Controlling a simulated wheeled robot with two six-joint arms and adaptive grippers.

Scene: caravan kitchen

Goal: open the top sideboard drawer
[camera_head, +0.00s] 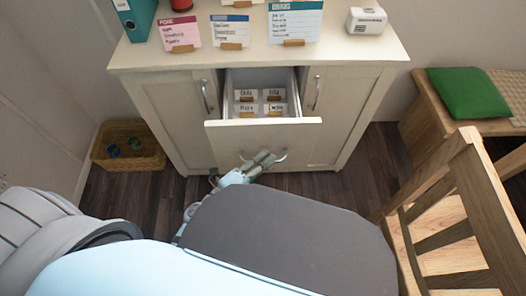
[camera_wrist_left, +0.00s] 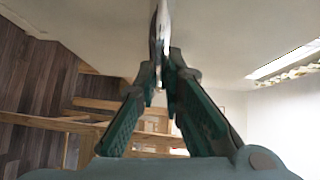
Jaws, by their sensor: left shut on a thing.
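The cream sideboard (camera_head: 175,105) stands ahead in the head view. Its top drawer (camera_head: 225,135) is pulled out, with its front standing clear of the cabinet and its inside visible from above. The curved metal drawer handle (camera_head: 284,155) is on the drawer front. My left gripper (camera_head: 264,158) is at this handle and shut on it; the handle's middle is partly hidden by the fingers. In the left wrist view the fingers (camera_wrist_left: 167,75) close around the metal handle (camera_wrist_left: 160,30). My right gripper is not in view.
Several small labelled cards (camera_head: 259,103) sit in the drawer. Side doors with handles (camera_head: 207,97) flank it. Cards, a binder (camera_head: 137,18) and a white box (camera_head: 367,20) stand on top. A basket (camera_head: 128,146) is at left; a wooden chair (camera_head: 455,215) and bench (camera_head: 425,118) are at right.

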